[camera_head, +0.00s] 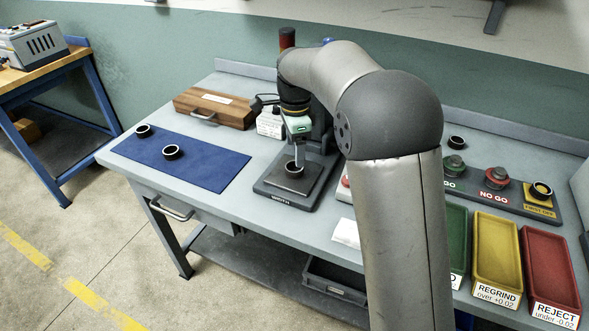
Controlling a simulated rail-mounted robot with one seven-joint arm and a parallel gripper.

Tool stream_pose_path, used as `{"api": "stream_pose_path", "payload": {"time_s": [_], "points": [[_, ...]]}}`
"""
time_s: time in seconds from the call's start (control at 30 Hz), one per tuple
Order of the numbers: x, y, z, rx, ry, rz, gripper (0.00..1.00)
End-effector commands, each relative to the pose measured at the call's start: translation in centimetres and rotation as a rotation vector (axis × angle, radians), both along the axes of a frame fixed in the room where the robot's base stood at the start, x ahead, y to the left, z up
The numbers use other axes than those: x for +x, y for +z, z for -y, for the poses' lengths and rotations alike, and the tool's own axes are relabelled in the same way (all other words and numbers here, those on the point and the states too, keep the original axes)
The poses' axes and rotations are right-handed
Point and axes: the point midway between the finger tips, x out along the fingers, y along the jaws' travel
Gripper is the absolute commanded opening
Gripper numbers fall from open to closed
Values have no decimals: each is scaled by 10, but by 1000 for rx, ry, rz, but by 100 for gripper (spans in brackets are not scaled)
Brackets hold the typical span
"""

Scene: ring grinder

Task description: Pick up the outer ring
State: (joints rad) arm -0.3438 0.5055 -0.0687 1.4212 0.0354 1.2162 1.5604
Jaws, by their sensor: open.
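Several dark rings are in view, and I cannot tell which is the outer ring. Two lie on the blue mat (205,172): a left ring (143,131) and a right ring (171,152). Another dark ring (292,171) sits on the black gauge stand's base (283,196). My arm reaches over the bench and bends down at the gauge stand. My gripper (298,154) points down just above the ring there. It is open; its fingertips are small, and whether they touch or surround the ring is unclear. My arm hides part of the stand.
A wooden case (215,107) stands behind the mat. At right are a ring (456,142), a GO gauge (453,165), a NO GO gauge (496,178) and a yellow holder with a ring (541,191). Green (456,235), yellow (497,255) and red trays (549,265) line the front.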

Motion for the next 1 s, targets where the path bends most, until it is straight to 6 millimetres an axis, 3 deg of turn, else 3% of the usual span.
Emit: {"api": "stream_pose_path", "payload": {"time_s": [0.17,0.43,0.73,0.77,0.9,0.93,1.0], "points": [[0,-11,0,-1,0,-2,73],[1,-50,-2,-1,0,-2,73],[1,-56,-2,0,0,0,73],[1,-56,-2,0,0,0,67],[1,-56,-2,0,0,0,28],[1,-56,-2,0,0,0,21],[1,-55,-2,0,0,1,17]]}}
